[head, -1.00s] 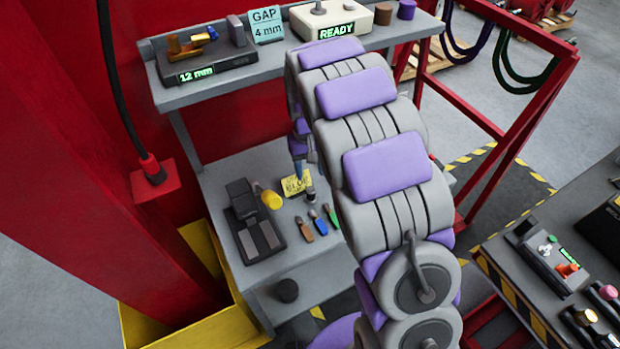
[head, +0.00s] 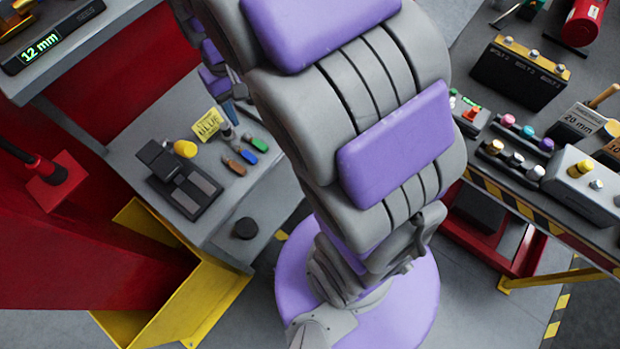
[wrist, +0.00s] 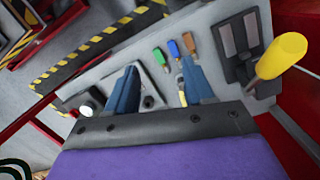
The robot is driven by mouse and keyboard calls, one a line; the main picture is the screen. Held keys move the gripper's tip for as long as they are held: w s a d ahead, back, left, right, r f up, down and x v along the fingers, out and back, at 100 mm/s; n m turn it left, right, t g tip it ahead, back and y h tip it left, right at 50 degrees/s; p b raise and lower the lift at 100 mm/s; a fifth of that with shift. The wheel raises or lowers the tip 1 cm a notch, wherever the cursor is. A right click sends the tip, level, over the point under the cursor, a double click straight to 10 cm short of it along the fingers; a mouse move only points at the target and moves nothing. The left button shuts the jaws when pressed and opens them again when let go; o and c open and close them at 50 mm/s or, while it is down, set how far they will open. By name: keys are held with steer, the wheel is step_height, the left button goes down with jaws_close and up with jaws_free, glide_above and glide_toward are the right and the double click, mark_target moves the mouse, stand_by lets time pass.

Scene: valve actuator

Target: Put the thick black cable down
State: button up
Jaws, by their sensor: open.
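A black cable (head: 12,148) shows at the left edge of the head view. It runs into a red plug on a red block (head: 55,183); whether it is the thick one I cannot tell. My gripper (head: 230,112) is small and partly hidden behind my arm in the head view, above the low grey bench (head: 135,135). In the wrist view my gripper (wrist: 157,90) has its two blue fingers apart over the bench, with no cable visible between them.
Screwdrivers with brown (head: 234,167), blue (head: 247,156) and green (head: 258,145) handles lie near a black fixture (head: 185,182) and a yellow cylinder (head: 186,148). A black puck (head: 245,228) sits at the bench's front. A console table (head: 545,130) stands right.

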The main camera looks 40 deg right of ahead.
steer(key=s+r, duration=0.1)
steer(key=s, duration=2)
steer(key=shift+s+d+r, duration=0.2)
steer(key=shift+d+r, duration=0.1)
steer(key=shift+d, duration=0.1)
steer(key=shift+o, duration=0.5)
steer(key=shift+s, duration=0.45)
steer(key=shift+d+f, duration=0.1)
